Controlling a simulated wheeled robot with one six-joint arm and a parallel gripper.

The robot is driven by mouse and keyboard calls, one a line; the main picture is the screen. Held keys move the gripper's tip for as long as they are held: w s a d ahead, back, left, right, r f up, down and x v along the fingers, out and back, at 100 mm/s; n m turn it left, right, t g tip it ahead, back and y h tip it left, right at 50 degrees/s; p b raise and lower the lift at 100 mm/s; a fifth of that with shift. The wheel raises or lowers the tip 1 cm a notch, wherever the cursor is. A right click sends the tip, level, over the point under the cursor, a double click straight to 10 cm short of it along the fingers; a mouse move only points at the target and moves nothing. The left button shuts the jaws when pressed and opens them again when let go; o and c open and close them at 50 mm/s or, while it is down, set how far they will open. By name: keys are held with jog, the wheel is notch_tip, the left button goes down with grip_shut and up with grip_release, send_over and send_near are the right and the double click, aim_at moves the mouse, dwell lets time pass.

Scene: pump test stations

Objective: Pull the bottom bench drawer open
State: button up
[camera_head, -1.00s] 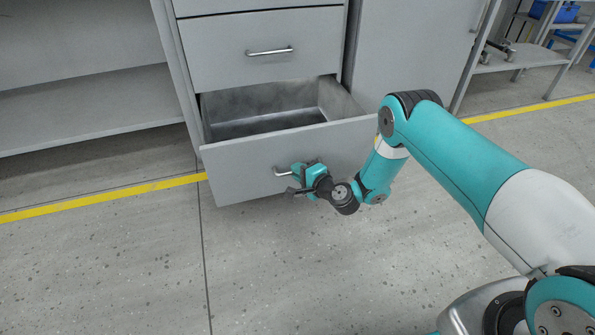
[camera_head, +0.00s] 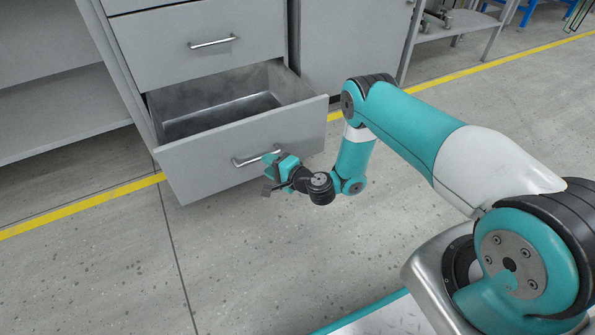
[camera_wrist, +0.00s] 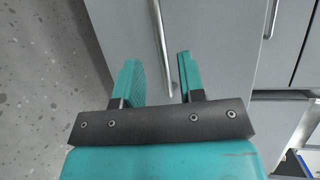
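The bottom bench drawer (camera_head: 235,155) is pulled well out, and its empty inside shows from above. Its bar handle (camera_head: 248,160) is on the grey front and also shows in the wrist view (camera_wrist: 160,40). My gripper (camera_head: 268,174) is at the right part of the handle, low in front of the drawer face. In the wrist view my gripper (camera_wrist: 157,60) has its two teal fingers spread, with the handle seen between them and a gap on each side. I cannot tell how far the fingertips are from the drawer face.
A shut drawer (camera_head: 200,45) with its own handle is above. An open shelf (camera_head: 60,115) is at left and a grey cabinet panel (camera_head: 350,45) at right. A yellow line (camera_head: 80,206) crosses the floor. The floor in front is clear.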

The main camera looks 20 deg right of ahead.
jog(key=p+v, duration=1.2)
jog(key=p, duration=0.7)
jog(key=shift+a, duration=0.1)
jog(key=shift+r, duration=0.1)
